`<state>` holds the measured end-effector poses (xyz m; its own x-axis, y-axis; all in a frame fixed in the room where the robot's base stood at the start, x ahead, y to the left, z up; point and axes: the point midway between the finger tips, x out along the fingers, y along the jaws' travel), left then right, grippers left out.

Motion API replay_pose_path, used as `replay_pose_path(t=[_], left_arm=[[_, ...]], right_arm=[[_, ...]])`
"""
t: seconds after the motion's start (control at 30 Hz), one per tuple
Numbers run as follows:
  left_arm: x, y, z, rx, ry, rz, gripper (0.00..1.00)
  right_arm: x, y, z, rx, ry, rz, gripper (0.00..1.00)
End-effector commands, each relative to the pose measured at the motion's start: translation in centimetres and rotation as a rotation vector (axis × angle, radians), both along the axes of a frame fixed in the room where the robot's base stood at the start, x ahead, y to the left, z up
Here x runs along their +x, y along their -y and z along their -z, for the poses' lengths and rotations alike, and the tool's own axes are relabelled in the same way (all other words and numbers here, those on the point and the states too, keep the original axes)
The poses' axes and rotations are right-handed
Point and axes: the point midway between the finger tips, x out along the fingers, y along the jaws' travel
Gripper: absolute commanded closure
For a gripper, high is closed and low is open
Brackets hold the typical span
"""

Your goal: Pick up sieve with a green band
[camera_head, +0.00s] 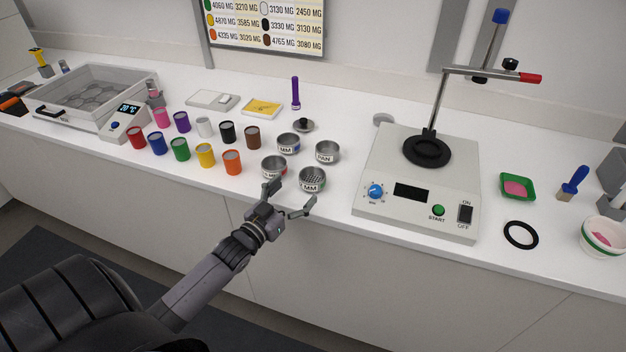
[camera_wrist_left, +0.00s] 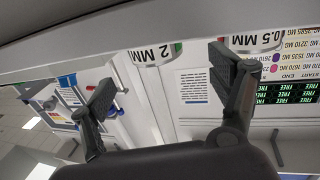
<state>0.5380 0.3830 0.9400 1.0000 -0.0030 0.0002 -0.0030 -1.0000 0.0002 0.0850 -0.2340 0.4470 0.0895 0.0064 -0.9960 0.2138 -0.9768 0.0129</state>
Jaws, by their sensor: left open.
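Several metal sieves stand grouped in the middle of the counter in the head view. The front right sieve (camera_head: 312,181) has a white label and a thin band that seems green. It appears as the sieve marked 2 MM (camera_wrist_left: 158,53) in the left wrist view. The front left sieve (camera_head: 273,168) seems to be the one marked 0.5 MM (camera_wrist_left: 257,41). Behind stand another sieve (camera_head: 289,144) and one more (camera_head: 327,153). My left gripper (camera_head: 288,200) is open and empty, in front of the two front sieves and apart from them. My right gripper is out of view.
The counter's front edge is just beneath my gripper.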

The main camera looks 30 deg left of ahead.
Motion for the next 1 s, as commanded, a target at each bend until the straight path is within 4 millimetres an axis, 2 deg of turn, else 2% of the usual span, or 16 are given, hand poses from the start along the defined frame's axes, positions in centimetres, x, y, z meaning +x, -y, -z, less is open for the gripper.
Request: replay_pose_path(t=[0.27,0.43,0.6,0.87,1.0], left_arm=[[2.0,0.1,-0.2,0.000,0.000,0.000,0.17],[4.4,0.5,-0.4,0.001,0.002,0.000,0.17],[6.2,0.5,-0.1,0.001,0.000,0.000,0.17],[6.5,0.5,0.0,0.001,-0.001,0.000,0.17],[6.5,0.5,0.0,0.001,-0.001,0.000,0.24]], right_arm=[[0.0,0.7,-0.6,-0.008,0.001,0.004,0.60],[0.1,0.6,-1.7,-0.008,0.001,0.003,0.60],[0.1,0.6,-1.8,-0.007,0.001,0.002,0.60],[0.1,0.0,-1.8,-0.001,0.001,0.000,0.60],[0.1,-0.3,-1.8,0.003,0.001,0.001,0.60]])
